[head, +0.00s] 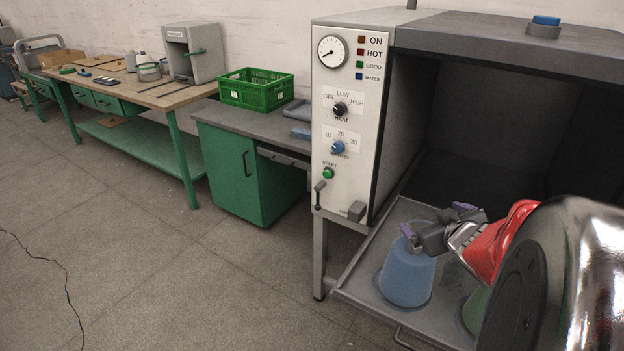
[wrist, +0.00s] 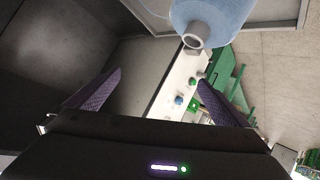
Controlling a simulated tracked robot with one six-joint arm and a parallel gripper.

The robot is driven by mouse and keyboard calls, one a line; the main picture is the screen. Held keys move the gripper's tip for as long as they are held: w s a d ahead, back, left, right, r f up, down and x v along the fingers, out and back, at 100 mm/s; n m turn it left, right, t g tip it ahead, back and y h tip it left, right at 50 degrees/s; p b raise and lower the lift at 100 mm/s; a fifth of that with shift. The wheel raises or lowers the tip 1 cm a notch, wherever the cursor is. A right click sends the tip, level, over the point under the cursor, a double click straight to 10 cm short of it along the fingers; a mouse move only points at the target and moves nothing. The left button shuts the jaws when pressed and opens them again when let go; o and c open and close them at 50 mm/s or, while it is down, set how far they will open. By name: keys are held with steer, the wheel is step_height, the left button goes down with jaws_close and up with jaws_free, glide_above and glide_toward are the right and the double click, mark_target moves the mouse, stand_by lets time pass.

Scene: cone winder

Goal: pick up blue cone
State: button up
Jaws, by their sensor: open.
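The blue cone (head: 406,275) stands upright, narrow end up, on the grey pull-out tray (head: 364,251) below the machine's opening. In the wrist view the blue cone (wrist: 229,16) is at the top, its hollow narrow end facing the camera. My gripper (head: 437,222) is near the cone's top, and partly covers it in the head view. In the wrist view my gripper (wrist: 158,77) has its two purple fingers spread apart with nothing between them. The cone shows beyond the fingertips, apart from them in that picture.
A green cone (head: 474,310) stands right of the blue one, mostly hidden by my arm. The machine's control panel (head: 344,125) rises behind and left of the tray. A green crate (head: 257,90) sits on the bench farther back. The floor at left is open, with a thin cable.

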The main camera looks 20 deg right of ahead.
mark_target(419, 253)
steer(key=s+f, duration=0.1)
steer(key=s+d+f+y, duration=0.1)
steer(key=f, duration=0.1)
steer(key=s+f+y, duration=0.1)
steer(key=shift+d+f+n+t, duration=0.15)
steer(key=shift+f+n+t, duration=0.15)
steer(key=shift+f+t, duration=0.1)
steer(key=s+f+y, duration=0.1)
steer(key=s+a+f+y, duration=0.2)
steer(key=s, duration=0.1)
steer(key=shift+t+y, duration=0.3)
steer(key=shift+t, duration=0.1)
steer(key=x, duration=0.7)
steer(key=shift+w, duration=0.2)
steer(key=shift+w+f, duration=0.3)
steer(key=shift+w, duration=0.25)
